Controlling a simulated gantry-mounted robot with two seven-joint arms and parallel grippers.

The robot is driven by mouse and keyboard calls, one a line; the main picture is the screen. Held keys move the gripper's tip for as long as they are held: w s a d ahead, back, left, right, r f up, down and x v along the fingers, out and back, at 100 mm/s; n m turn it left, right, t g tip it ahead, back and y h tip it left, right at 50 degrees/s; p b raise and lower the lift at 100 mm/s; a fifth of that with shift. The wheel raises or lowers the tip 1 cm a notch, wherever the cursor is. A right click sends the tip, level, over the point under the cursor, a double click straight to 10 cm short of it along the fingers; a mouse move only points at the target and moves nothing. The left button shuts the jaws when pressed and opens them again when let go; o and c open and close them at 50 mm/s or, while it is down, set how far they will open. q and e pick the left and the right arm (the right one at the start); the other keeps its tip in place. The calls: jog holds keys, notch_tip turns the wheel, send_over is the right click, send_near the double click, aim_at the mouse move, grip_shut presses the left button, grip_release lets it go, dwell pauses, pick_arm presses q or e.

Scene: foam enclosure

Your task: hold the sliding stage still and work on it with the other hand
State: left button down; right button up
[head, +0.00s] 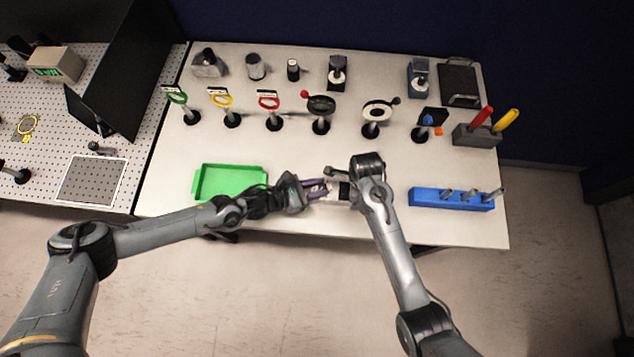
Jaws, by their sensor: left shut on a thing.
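The sliding stage (335,197) is a small pale and dark block near the front middle of the white table, mostly hidden between my two hands. My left gripper (320,189) comes in from the left and is shut on the stage's left side. My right gripper (334,175) is over the stage from the right, with its wrist bent down above the block. Its fingertips are small and partly covered, so I cannot tell if they are open or touching the stage.
A green tray (230,168) lies left of the stage; a blue block (425,197) with metal posts stands right. Several post-mounted optics stand behind, with a grey holder (477,136) of red and yellow handled tools at the right. The middle of the table (260,145) is clear.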

pick_arm(q)
jog(key=n+t+y, duration=0.2)
jog(key=n+t, duration=0.1)
jog(key=n, duration=0.1)
jog(key=shift+s+d+f+t+y, duration=0.1)
jog(key=shift+s+d+t+y, duration=0.2)
jog(key=shift+s+t+y, duration=0.1)
pick_arm(e)
jog(key=shift+a, duration=0.1)
pick_arm(q)
jog(key=n+t+y, duration=0.2)
jog(key=n+y, duration=0.2)
jog(key=shift+d+n+t+y, duration=0.3)
jog(key=shift+n+t, duration=0.1)
jog(key=n+y, duration=0.1)
jog(key=y, duration=0.1)
jog(key=n+y, duration=0.4)
jog(key=shift+d+t, duration=0.35)
jog(key=shift+t, duration=0.05)
jog(key=shift+n+y, duration=1.1)
jog(key=shift+y, duration=0.2)
pick_arm(e)
jog(key=shift+s, duration=0.1)
pick_arm(q)
jog(key=c, duration=0.9)
grip_release()
jog(key=shift+g, duration=0.3)
jog(key=shift+o, duration=0.2)
